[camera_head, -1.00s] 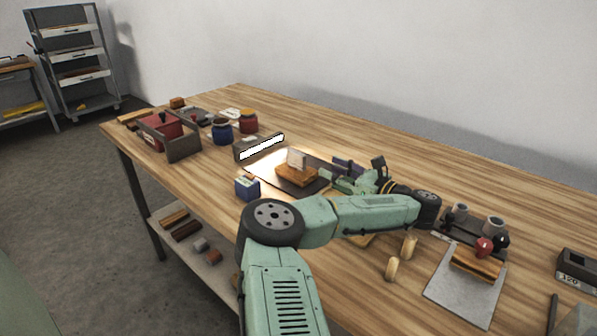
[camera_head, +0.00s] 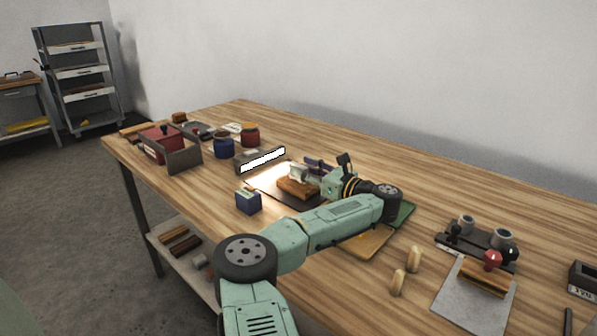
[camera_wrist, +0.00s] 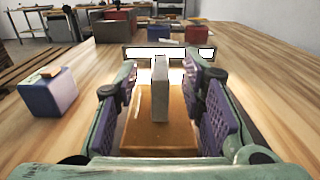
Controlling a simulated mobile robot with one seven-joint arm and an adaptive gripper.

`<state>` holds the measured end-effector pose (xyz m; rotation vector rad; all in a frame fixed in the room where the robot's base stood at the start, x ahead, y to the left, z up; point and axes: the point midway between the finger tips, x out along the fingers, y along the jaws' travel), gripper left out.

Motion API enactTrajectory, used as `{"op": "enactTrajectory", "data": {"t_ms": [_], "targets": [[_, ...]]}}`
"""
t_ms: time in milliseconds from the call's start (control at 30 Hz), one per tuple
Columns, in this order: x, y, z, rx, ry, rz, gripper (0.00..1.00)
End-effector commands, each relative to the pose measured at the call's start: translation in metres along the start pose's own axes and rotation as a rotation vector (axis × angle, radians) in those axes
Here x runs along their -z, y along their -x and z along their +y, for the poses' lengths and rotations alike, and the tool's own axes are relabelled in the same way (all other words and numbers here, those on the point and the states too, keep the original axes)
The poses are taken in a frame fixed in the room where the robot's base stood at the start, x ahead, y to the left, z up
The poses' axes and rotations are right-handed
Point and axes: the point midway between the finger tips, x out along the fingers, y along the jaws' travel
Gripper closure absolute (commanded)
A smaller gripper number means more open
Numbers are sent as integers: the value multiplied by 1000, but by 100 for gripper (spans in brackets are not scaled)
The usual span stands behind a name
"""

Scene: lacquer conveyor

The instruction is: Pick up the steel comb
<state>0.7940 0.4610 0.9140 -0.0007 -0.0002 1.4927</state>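The steel comb, a thin pale grey plate (camera_wrist: 160,88), stands upright on a brown wooden block (camera_wrist: 158,125) in the wrist view. In the head view the comb (camera_head: 297,172) is partly hidden by my gripper, above the wooden block (camera_head: 298,188). My gripper (camera_wrist: 170,98) is open, with one purple-padded finger on each side of the comb. My gripper also shows in the head view (camera_head: 312,172), reaching in from the right.
A lit lamp bar (camera_head: 262,160) stands just behind the block. A blue and white box (camera_head: 248,201) is to the left. Blue (camera_head: 223,148) and red (camera_head: 250,134) jars and a red box (camera_head: 162,145) stand further back.

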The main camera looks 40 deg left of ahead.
Motion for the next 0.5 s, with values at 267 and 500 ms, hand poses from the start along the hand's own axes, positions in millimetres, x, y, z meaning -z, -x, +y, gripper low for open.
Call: {"op": "enactTrajectory", "data": {"t_ms": [267,500], "targets": [[0,-4,0,0,0,0,63],[0,-3,0,0,0,0,79]]}}
